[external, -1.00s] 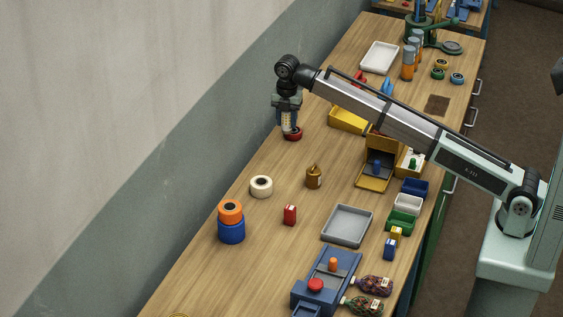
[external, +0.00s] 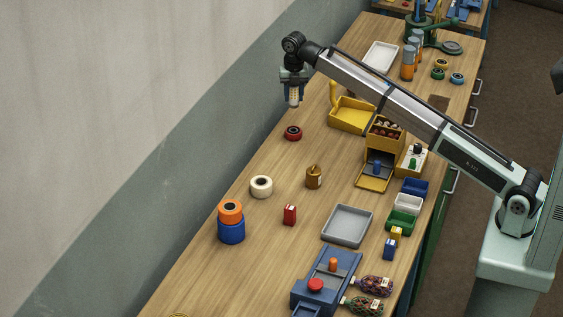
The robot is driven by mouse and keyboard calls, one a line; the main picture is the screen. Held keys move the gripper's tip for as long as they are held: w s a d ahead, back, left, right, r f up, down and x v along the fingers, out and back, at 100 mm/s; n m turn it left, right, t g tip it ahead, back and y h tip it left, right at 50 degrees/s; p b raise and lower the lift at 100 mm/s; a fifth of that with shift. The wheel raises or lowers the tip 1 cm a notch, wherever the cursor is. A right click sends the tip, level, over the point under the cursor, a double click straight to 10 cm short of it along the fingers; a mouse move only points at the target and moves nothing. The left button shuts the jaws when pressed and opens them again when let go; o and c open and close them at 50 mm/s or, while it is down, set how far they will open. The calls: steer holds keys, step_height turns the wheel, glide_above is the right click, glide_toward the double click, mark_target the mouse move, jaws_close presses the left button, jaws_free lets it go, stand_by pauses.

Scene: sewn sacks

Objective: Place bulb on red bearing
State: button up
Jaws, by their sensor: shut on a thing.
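The red bearing (external: 293,133) lies flat on the wooden bench near the wall side, a dark ring with a red band. My gripper (external: 293,92) points down and is shut on the bulb (external: 294,98), a small pale piece hanging below the fingers. The bulb is held in the air, apart from the bearing, which shows below it in the picture. The upper part of the bulb is hidden between the fingers. Nothing is seen resting on the bearing.
A yellow bin (external: 350,116) stands right of the bearing. A grey tray (external: 347,226) lies to the right. Bench around the bearing is clear.

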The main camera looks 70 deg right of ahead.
steer(key=shift+f, duration=5)
steer(key=shift+f, duration=0.2)
steer(key=o, duration=1.1)
steer(key=shift+c, duration=0.2)
step_height(320, 180, up, 12)
steer(key=shift+r, duration=0.2)
